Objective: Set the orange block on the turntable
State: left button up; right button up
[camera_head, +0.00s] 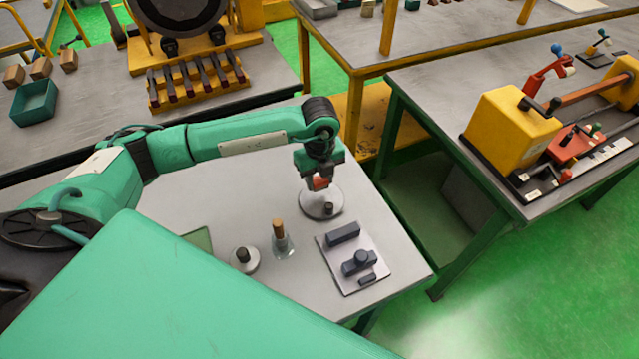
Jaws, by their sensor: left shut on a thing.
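My left gripper (319,176) points down over the far part of the grey table (170,201). It is shut on the orange block (320,184), which shows as a small red-orange piece between the fingers. The turntable (312,209) is a round pale grey disc under the gripper, with a short dark knob (328,208) at its near side. The block is over the disc's far part. I cannot tell whether it touches the disc. My right gripper is not in view.
A flask with a brown stopper (280,232) and a round weight-like piece with a black knob (244,259) stand nearer. A light plate with dark blocks (325,252) lies to the right. Another bench with a yellow machine (508,128) stands at right, across a gap.

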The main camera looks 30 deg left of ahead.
aim_at(320, 187)
pick_arm(q)
notch_tip(320, 187, down, 3)
jog(key=shift+r+p, duration=0.15)
jog(key=shift+p, duration=0.15)
jog(key=shift+f, duration=0.3)
jog(key=shift+f, duration=0.1)
jog(key=shift+f, duration=0.15)
jog(key=o, duration=1)
jog(key=shift+r, duration=0.2)
